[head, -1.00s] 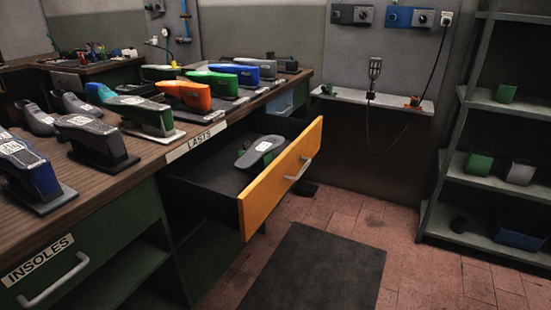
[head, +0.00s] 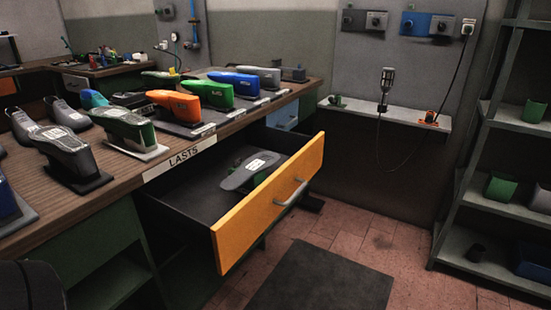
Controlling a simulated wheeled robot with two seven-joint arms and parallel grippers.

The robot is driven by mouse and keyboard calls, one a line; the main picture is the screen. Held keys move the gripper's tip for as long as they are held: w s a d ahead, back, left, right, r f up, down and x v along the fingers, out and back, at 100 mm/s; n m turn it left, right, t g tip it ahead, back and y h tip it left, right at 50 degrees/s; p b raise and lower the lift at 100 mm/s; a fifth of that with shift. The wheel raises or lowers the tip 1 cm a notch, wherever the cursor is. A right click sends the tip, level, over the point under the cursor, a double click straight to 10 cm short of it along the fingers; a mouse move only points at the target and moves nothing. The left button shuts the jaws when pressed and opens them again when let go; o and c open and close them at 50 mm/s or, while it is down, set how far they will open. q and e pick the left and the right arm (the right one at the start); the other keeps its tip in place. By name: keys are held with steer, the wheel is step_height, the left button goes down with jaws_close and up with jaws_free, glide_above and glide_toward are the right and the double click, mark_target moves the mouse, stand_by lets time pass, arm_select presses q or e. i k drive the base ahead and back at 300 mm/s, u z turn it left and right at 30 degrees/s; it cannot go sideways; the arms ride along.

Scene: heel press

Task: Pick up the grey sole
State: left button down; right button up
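A grey sole (head: 236,181) with a white label lies in the open drawer (head: 180,207) under the LASTS sign. Something green shows beside or under the sole, partly hidden. The drawer's orange front (head: 268,205) stands between the sole and the floor side. Neither of my grippers is in view.
The wooden bench (head: 30,205) above the drawer carries several shoe lasts, including an orange one (head: 177,106) and a blue one (head: 235,84). A dark mat (head: 322,280) lies on the tiled floor before the drawer. Metal shelves (head: 500,125) stand at the right.

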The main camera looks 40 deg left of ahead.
mark_target(259, 162)
steer(key=i, duration=0.5)
steer(key=u, duration=1.15)
